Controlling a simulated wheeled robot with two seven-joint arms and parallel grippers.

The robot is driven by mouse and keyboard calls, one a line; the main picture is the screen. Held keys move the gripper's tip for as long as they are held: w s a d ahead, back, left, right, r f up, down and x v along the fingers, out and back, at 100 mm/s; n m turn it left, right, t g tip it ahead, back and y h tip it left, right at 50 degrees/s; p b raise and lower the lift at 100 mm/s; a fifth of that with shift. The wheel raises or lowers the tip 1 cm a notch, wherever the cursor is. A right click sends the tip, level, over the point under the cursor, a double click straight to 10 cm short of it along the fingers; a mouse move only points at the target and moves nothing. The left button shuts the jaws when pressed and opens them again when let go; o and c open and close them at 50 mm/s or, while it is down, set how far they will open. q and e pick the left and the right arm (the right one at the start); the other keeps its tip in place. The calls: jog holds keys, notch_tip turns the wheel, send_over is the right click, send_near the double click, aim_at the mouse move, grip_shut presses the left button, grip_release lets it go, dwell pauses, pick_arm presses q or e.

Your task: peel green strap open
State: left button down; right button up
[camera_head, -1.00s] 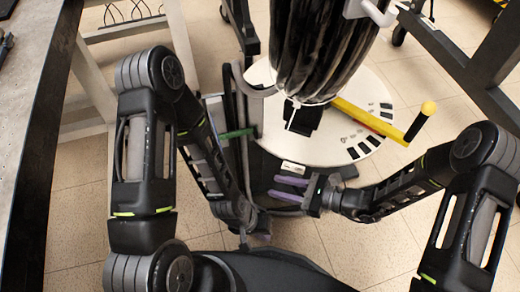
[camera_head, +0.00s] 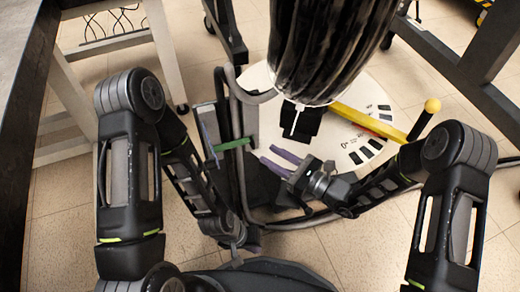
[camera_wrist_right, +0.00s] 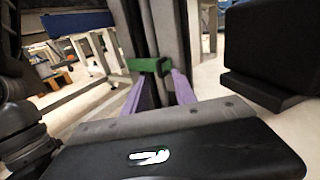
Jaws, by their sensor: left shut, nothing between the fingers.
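The green strap (camera_head: 232,145) is a short green band across a dark upright post in the head view. It also shows in the right wrist view (camera_wrist_right: 147,65), just beyond the fingertips. My right gripper (camera_head: 273,155) has two purple fingers spread apart and pointing at the strap, with a small gap to it in the head view. In the right wrist view my right gripper (camera_wrist_right: 158,85) has one finger on each side below the strap, with nothing visible held. My left gripper (camera_head: 246,250) is low in the head view, shut and empty, partly hidden by my arm.
A black coil bundle (camera_head: 325,45) hangs above a round white base (camera_head: 370,110). A yellow bar (camera_head: 368,122) with a ball-ended handle (camera_head: 425,115) crosses the base. Grey bent tubing (camera_head: 232,90) stands beside the strap. A table (camera_head: 22,120) edges the left side.

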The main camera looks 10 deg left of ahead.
jog(key=x, duration=0.4)
jog(key=shift+w+a+b, duration=0.15)
jog(key=shift+a+b, duration=0.25)
jog(key=shift+c, duration=0.2)
grip_shut()
dwell(0.9)
